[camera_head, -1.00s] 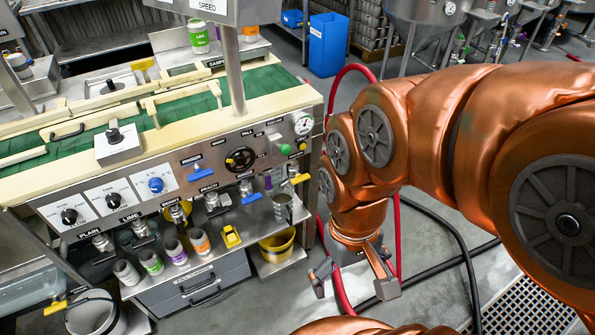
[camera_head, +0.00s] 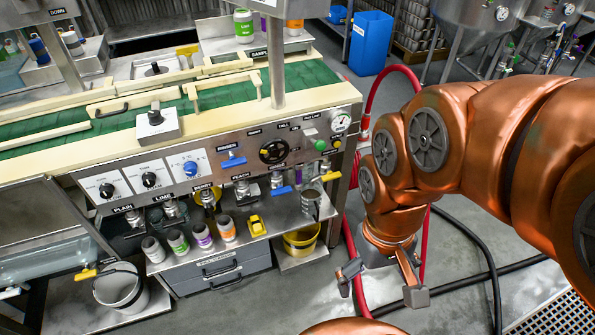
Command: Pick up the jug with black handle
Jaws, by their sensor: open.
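A grey metal jug (camera_head: 311,204) stands at the right end of the steel shelf under the machine's control panel. Its handle is too small to make out, so I cannot tell whether it is black. My gripper (camera_head: 382,284) is open and empty, pointing down over the grey floor. It is to the right of the jug and lower in the picture, apart from it.
Several cans (camera_head: 203,235) and a yellow object (camera_head: 256,225) stand along the shelf (camera_head: 275,222). A yellow bucket (camera_head: 300,241) sits below the jug. A red hose (camera_head: 352,245) runs between the machine and my arm. A white bucket (camera_head: 120,290) stands at lower left.

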